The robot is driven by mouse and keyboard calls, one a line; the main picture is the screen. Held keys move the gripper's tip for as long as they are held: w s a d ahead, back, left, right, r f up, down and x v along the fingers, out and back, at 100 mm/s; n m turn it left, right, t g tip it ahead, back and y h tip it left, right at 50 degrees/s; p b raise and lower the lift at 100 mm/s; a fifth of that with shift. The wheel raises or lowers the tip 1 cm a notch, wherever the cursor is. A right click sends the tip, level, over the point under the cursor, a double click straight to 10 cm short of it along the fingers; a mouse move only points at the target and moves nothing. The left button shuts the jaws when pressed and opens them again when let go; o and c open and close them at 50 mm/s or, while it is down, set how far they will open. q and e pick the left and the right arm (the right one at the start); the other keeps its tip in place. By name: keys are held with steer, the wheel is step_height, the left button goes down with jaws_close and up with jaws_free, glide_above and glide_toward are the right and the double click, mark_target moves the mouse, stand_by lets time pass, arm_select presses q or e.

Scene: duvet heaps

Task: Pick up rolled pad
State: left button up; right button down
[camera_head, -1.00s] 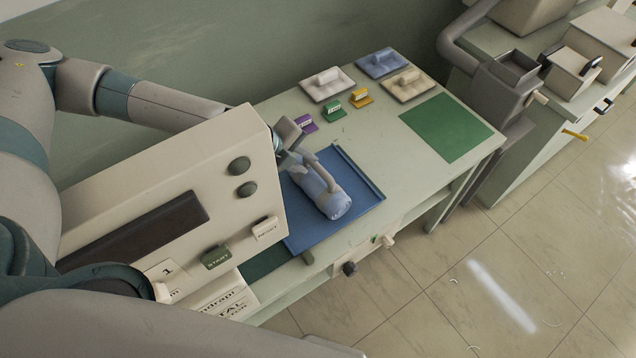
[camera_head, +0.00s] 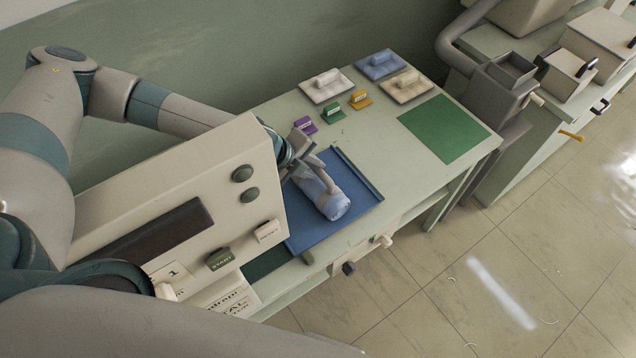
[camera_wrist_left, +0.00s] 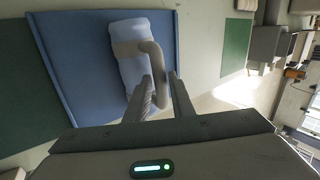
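The rolled pad (camera_head: 334,206) is a pale blue-white cylinder lying on a blue tray (camera_head: 362,205). A grey-beige band with a raised curved handle (camera_head: 325,172) is around it. The pad also shows in the left wrist view (camera_wrist_left: 131,72), with the handle (camera_wrist_left: 158,62) arching to its right. My left gripper (camera_wrist_left: 160,78) is at the handle, its two fingers apart with the handle's lower end between them. In the head view the left gripper (camera_head: 313,160) is partly hidden behind the beige machine. My right gripper is not in view.
A beige machine (camera_head: 205,165) with buttons stands close on the left of the tray. Small purple, green and yellow tags and several pads on plates lie behind. A green mat (camera_head: 444,128) lies at the right. The table between tray and mat is clear.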

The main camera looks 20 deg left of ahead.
mark_target(318, 182)
arm_select(q)
steer(key=shift+p+x, duration=0.4)
steer(key=shift+x, duration=1.05)
jaws_close()
